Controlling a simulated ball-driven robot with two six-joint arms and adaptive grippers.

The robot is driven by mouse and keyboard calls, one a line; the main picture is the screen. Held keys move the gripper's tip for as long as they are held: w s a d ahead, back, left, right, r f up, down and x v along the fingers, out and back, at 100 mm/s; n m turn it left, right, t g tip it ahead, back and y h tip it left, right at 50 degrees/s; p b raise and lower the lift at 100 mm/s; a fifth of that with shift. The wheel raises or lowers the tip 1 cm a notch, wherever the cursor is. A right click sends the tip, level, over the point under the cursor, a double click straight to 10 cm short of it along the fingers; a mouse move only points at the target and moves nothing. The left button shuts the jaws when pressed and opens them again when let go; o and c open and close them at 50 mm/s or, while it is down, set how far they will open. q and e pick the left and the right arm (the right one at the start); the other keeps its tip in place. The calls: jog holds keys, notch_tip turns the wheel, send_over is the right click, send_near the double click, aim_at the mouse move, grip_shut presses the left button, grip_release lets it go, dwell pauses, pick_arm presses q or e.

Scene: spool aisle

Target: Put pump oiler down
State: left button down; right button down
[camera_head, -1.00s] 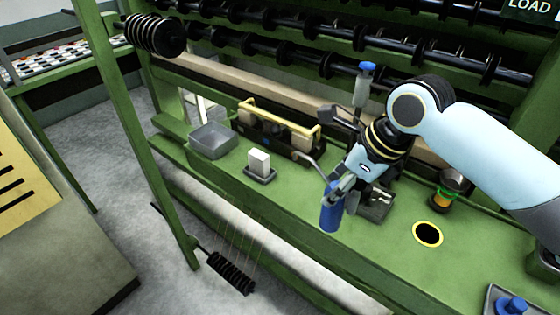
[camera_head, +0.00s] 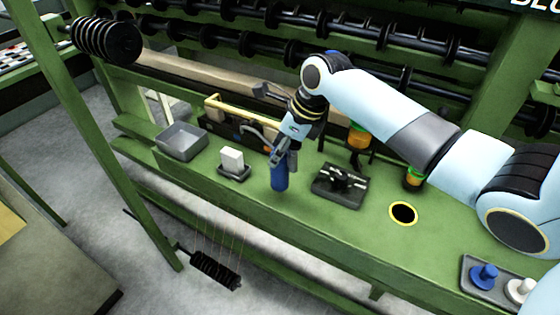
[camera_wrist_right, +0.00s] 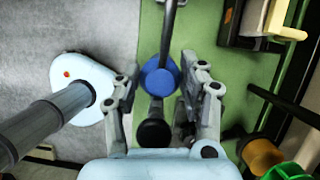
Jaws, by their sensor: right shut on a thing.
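The pump oiler is a blue cylinder (camera_head: 279,178) held upright in my right gripper (camera_head: 283,152). It is over the green bench near the front edge, between a white block and a black fixture. I cannot tell whether its base touches the bench. In the right wrist view, the oiler's round blue top (camera_wrist_right: 160,75) sits between the two fingers of my right gripper (camera_wrist_right: 163,90), with a thin grey spout running up from it and a black knob below. My left gripper is not in view.
The white block (camera_head: 232,159) stands in a small dark tray left of the oiler. A grey bin (camera_head: 182,141) is farther left. The black fixture (camera_head: 340,186) and a yellow-ringed hole (camera_head: 403,213) lie right. A tray with blue and white knobs (camera_head: 484,277) is at lower right.

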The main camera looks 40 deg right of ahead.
notch_tip(320, 180, down, 3)
jog(key=shift+r, duration=0.15)
jog(key=shift+f, duration=0.2)
jog(key=c, duration=0.7)
grip_release()
jog(key=shift+s+f, duration=0.1)
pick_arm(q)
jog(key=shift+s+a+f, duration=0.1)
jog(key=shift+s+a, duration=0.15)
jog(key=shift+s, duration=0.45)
pick_arm(e)
jog(key=shift+r, duration=0.2)
jog(key=p+v, duration=0.1)
jog(key=v, duration=1)
jog(key=shift+s+r, duration=0.1)
jog(key=shift+r, duration=0.3)
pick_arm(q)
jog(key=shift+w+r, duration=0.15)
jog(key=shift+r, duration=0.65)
